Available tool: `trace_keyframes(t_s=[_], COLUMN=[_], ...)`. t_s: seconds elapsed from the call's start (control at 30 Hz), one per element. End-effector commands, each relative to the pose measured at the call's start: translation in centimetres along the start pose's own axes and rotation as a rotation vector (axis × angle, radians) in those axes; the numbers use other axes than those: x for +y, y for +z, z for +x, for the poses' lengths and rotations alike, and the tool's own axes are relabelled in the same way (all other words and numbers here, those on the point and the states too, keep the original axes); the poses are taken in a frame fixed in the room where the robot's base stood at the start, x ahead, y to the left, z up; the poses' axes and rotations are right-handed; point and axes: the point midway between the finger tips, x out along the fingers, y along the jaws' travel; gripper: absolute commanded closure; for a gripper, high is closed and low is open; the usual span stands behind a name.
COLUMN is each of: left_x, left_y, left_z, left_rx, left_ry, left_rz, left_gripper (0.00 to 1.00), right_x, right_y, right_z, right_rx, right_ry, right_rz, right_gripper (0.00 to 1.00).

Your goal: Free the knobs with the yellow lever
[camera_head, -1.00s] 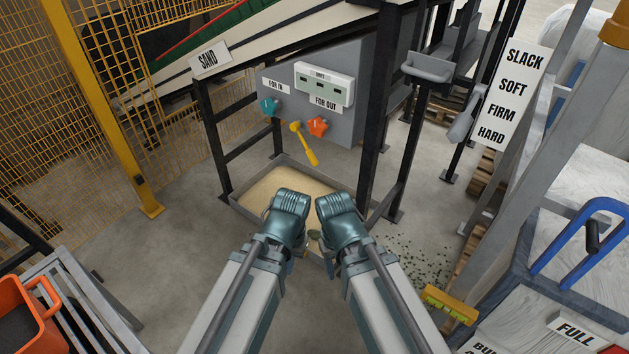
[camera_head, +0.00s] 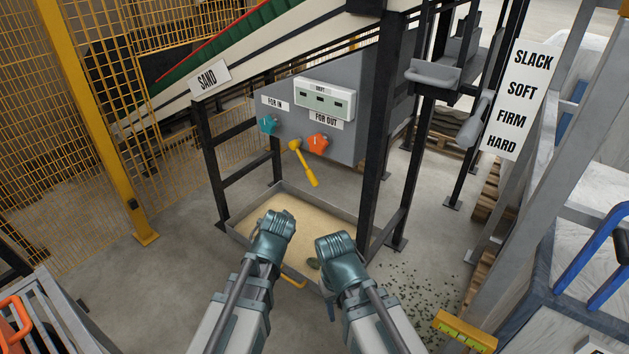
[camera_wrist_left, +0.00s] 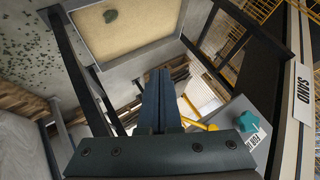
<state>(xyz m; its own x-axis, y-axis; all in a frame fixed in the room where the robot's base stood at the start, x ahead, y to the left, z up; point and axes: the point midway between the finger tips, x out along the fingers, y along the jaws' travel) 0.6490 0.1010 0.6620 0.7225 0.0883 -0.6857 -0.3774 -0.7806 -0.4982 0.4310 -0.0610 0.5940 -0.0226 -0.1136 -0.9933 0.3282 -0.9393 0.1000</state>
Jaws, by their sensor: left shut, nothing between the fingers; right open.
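The yellow lever (camera_head: 304,164) hangs down and to the right from its pivot on the grey panel (camera_head: 347,139). A teal knob (camera_head: 268,124), under the FOR IN label, is to its upper left. An orange knob (camera_head: 317,143), under the FOR OUT label, is just to its right. My left gripper (camera_head: 282,222) is below the lever, over the sand tray, apart from the panel; its fingers look closed in the left wrist view (camera_wrist_left: 160,95). That view also shows the teal knob (camera_wrist_left: 251,145) and part of the yellow lever (camera_wrist_left: 200,125). My right gripper (camera_head: 336,245) is beside the left; its fingertips are hidden.
A sand-filled tray (camera_head: 250,241) lies on the floor below the panel. Black frame posts (camera_head: 376,140) stand right of the panel. A yellow mesh fence (camera_head: 60,130) is at left. A white SLACK-to-HARD sign (camera_head: 518,100) stands at right.

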Motion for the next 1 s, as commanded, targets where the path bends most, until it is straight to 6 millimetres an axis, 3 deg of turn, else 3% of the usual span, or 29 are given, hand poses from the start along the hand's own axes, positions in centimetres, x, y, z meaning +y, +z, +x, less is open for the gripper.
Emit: trace_keyframes(t_s=[0.03, 0.1, 0.2, 0.3, 0.43, 0.77, 1.0], left_x=[0.2, 0.6, 1.3, 1.9, 2.3, 2.3, 2.1], left_y=[-2.6, -6.0, -10.0, -12.3, -13.5, -13.6, -14.9], left_z=[0.0, -0.5, -1.5, -2.4, -3.0, -2.9, 0.0], left_rx=[0.078, 0.187, 0.315, 0.394, 0.437, 0.44, 0.438], left_ry=[-0.033, -0.083, -0.143, -0.182, -0.202, -0.204, -0.204], left_rz=[0.075, 0.178, 0.299, 0.374, 0.414, 0.415, 0.414], left_gripper=[1.0, 1.0, 1.0, 1.0, 1.0, 1.0, 1.0], right_x=[0.0, 0.0, 0.0, 0.0, 0.0, 0.0, -0.1], right_y=[0.0, 0.0, 0.0, 0.0, 0.0, 0.0, -0.1], right_z=[0.0, 0.0, 0.0, 0.0, 0.0, 0.1, 1.2], right_rx=[0.0, 0.0, 0.0, 0.0, 0.0, 0.0, 0.0], right_ry=[0.0, 0.0, 0.0, 0.0, 0.0, 0.0, 0.002], right_rz=[0.0, 0.0, 0.0, 0.0, 0.0, 0.0, 0.0], right_gripper=[0.5, 0.5, 0.5, 0.5, 0.5, 0.5, 0.5])
